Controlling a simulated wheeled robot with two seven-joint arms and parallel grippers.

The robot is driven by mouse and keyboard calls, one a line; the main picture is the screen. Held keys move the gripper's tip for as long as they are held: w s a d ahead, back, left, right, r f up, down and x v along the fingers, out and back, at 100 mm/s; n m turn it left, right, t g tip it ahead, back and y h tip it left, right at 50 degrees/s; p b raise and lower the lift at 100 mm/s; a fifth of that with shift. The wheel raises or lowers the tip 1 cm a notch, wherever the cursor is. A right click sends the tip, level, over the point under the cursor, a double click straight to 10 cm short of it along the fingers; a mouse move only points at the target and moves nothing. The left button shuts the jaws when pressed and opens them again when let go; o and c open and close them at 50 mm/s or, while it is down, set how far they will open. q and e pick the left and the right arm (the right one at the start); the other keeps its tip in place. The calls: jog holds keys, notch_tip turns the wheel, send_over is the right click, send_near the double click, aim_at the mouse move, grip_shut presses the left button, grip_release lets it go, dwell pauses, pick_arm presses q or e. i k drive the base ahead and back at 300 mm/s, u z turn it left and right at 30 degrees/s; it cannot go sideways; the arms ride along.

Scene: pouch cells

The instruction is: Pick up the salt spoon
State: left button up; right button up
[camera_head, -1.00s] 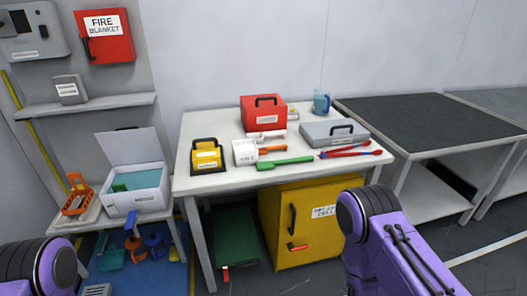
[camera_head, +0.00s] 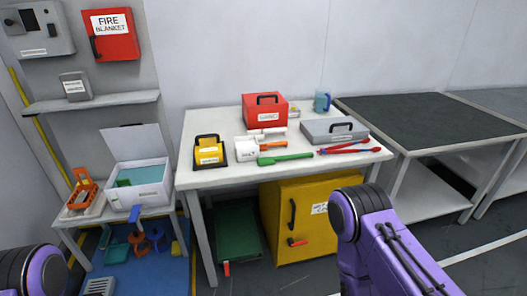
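I cannot tell for certain which piece is the salt spoon. A green long-handled tool (camera_head: 285,159) lies near the front edge of the white table. Behind it is a white labelled tub (camera_head: 246,149), and an orange handle (camera_head: 272,145) lies beside it. Red and blue long-handled tools (camera_head: 350,147) lie at the table's right front. Purple links of both my arms show at the bottom left and bottom right. Neither gripper shows.
The white table (camera_head: 215,178) also holds a red case (camera_head: 265,111), a grey case (camera_head: 334,131), a yellow box (camera_head: 208,151) and a blue mug (camera_head: 322,102). A yellow cabinet (camera_head: 300,218) stands underneath. A white open box (camera_head: 139,182) is at left. A dark-topped table (camera_head: 425,120) is right, bare.

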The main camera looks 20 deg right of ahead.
aim_at(262, 147)
jog(key=u, duration=0.5)
jog(key=k, duration=1.2)
jog(key=z, duration=0.15)
jog(key=i, duration=0.6)
jog(key=z, duration=0.6)
jog(key=i, duration=0.9)
jog(key=u, duration=0.3)
